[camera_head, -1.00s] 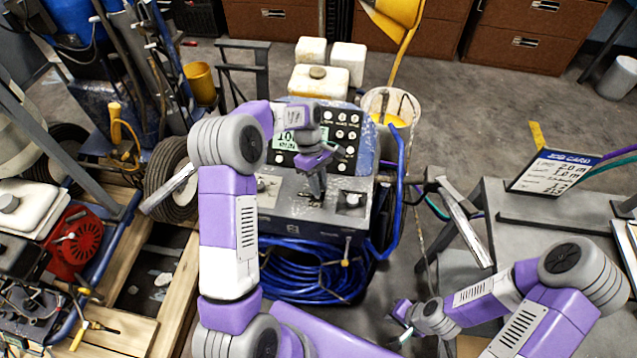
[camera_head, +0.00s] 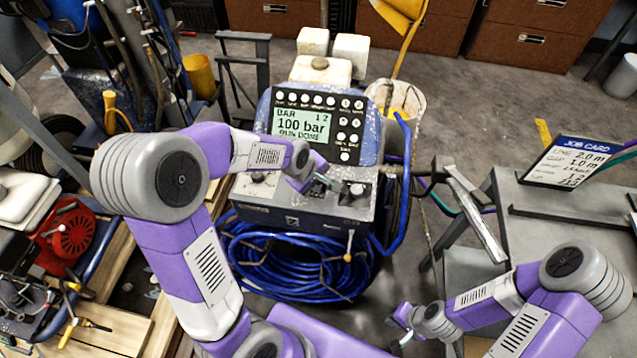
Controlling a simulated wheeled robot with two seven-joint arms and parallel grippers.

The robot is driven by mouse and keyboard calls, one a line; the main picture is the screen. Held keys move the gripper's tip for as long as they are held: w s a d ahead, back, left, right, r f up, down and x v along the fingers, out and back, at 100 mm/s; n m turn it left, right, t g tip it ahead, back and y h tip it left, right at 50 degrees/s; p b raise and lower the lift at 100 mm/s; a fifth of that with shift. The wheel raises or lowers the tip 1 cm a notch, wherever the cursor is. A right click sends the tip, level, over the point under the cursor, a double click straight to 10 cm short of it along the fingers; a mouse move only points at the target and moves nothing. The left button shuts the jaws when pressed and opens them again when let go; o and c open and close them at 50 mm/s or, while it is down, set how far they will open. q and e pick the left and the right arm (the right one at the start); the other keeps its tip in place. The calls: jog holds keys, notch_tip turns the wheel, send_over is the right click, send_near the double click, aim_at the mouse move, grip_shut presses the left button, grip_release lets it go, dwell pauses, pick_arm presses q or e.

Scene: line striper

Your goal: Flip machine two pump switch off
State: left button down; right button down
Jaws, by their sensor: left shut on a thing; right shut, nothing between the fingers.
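The central line striper has a grey control panel (camera_head: 300,212) below a display (camera_head: 302,123) that reads "BAR", "1 2" and "100 bar". My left gripper (camera_head: 327,183) comes in from the left and sits low at the panel, between a left dial (camera_head: 259,180) and a right knob (camera_head: 356,191). It is shut on a small part there, apparently the pump switch; the fingers hide it, and I cannot tell its position. My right gripper (camera_head: 398,337) is shut and empty at the lower right, well away from the panel.
A coil of blue hose (camera_head: 290,265) hangs under the panel, with a blue tube frame on its right. A grey table with a job card (camera_head: 572,160) stands at the right. Another machine with a red engine part (camera_head: 68,230) is at the left.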

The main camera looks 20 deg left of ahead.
pick_arm(q)
jog(key=shift+s+d+t+b, duration=0.1)
jog(key=shift+s+t+b, duration=0.05)
jog(key=shift+t+b, duration=0.55)
dwell(0.4)
jog(key=c, duration=1.1)
grip_release()
jog(key=shift+f, duration=0.1)
